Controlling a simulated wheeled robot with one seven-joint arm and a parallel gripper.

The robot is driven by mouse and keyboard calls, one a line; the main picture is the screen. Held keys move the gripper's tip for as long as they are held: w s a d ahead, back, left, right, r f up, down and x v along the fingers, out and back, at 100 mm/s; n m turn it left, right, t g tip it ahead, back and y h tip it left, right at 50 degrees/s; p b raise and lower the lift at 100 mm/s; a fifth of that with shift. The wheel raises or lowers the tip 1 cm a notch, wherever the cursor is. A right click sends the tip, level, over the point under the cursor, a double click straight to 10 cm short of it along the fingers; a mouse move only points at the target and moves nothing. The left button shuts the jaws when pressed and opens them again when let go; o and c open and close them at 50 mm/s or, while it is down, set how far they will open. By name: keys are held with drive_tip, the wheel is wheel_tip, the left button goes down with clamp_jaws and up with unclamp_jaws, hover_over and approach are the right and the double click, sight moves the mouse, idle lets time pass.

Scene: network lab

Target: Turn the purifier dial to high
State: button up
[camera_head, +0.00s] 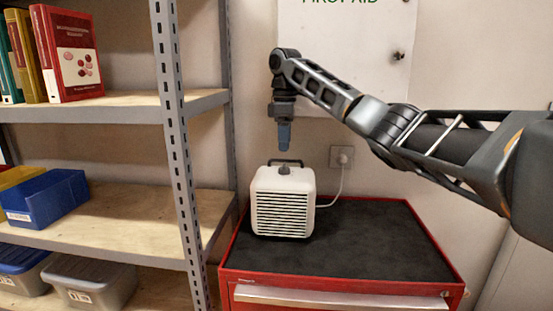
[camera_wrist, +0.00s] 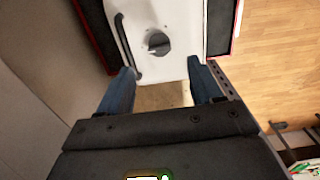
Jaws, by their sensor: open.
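The white purifier (camera_head: 283,203) stands on the black top of a red cabinet, its slatted front facing the head camera. Its dark dial (camera_head: 285,170) sits on the top face, in front of a black carry handle (camera_head: 286,162). In the wrist view the dial (camera_wrist: 158,43) shows as a round grey knob with a raised grip and small marks beside it; the handle (camera_wrist: 127,48) lies to its left. I cannot read the marks. My gripper (camera_head: 284,149) points down above the purifier, apart from the dial. In the wrist view its two fingers (camera_wrist: 160,80) are spread and empty.
A grey metal shelf (camera_head: 205,100) with books and bins stands to the left. A wall outlet (camera_head: 342,157) feeds a white cord (camera_head: 338,188) to the purifier's right side. A first-aid cabinet (camera_head: 345,60) hangs behind my arm. The cabinet top (camera_head: 375,240) is clear to the right.

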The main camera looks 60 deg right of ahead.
sight(284, 165)
drive_tip(key=shift+f, duration=3.85)
drive_tip(key=shift+c, duration=0.3)
drive_tip(key=c, duration=1)
